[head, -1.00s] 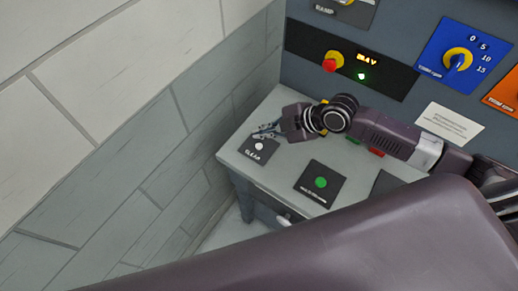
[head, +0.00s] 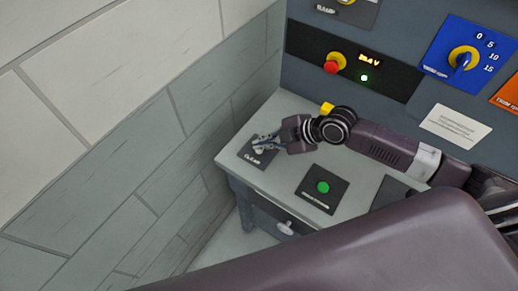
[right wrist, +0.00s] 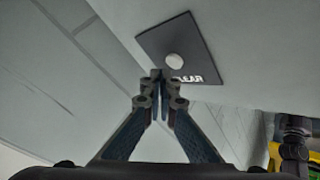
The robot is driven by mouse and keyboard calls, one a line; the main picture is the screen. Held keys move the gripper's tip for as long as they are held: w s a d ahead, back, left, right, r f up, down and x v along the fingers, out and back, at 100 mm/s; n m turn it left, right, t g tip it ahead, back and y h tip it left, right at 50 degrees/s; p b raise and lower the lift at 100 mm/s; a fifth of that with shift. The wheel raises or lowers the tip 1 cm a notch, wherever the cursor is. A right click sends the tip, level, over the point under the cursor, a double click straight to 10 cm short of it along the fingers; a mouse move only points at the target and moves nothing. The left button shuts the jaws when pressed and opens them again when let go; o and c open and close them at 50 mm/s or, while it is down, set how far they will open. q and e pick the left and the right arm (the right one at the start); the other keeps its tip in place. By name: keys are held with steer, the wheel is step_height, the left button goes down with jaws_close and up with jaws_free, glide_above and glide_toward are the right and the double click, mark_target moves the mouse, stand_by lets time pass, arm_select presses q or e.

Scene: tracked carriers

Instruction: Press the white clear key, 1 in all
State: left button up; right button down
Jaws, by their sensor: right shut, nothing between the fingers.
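The white clear key (right wrist: 175,62) is a small round button on a dark plate (right wrist: 198,50) lettered "CLEAR" in the right wrist view. In the head view this plate (head: 254,160) lies at the left end of the grey desk, and the gripper largely covers the key. My right gripper (head: 262,144) is shut and empty, with its fingertips over the plate. In the right wrist view the closed fingertips (right wrist: 157,74) appear just beside the key; I cannot tell whether they touch it. My left gripper is not in view.
A green button (head: 323,187) on a dark plate sits to the right on the desk (head: 285,180). A tiled wall (head: 140,130) stands close on the left.

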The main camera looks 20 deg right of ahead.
mark_target(261, 151)
steer(key=shift+f, duration=0.1)
stand_by(0.7)
steer(key=shift+f+b, duration=0.3)
steer(key=shift+f, duration=0.05)
steer(key=shift+f+b, duration=0.35)
steer(key=shift+f, duration=0.1)
stand_by(0.7)
steer(key=shift+r, duration=0.1)
steer(key=shift+r+p, duration=0.7)
steer(key=shift+r, duration=0.1)
step_height(261, 151, up, 5)
steer(key=p, duration=0.4)
stand_by(0.4)
